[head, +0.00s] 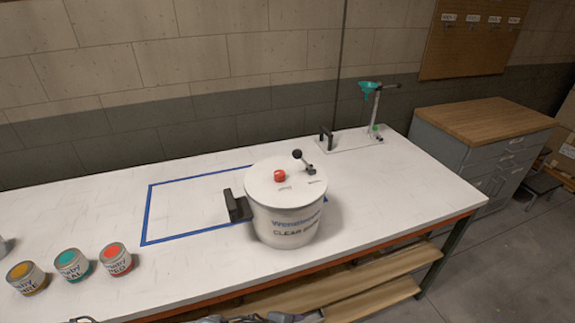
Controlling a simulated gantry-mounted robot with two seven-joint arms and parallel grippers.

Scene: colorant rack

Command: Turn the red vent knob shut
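The red vent knob (280,176) sits on top of the white lid of a large white bucket (284,228). The bucket stands upright on the white table and has printed lettering on its front. Small dark markings are on the lid near the knob, too small to read. A lever with a black ball (298,154) rises from the back right of the lid. Neither gripper can be made out. Only slivers of grey and dark parts, which may be mine, show along the bottom edge, well away from the bucket.
A black bracket (236,206) sticks out left of the bucket. Blue tape (148,212) outlines a rectangle behind and left. Ochre (26,279), teal (73,265) and red (115,260) cans stand at front left. A stand with a teal part (369,87) is at back right.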

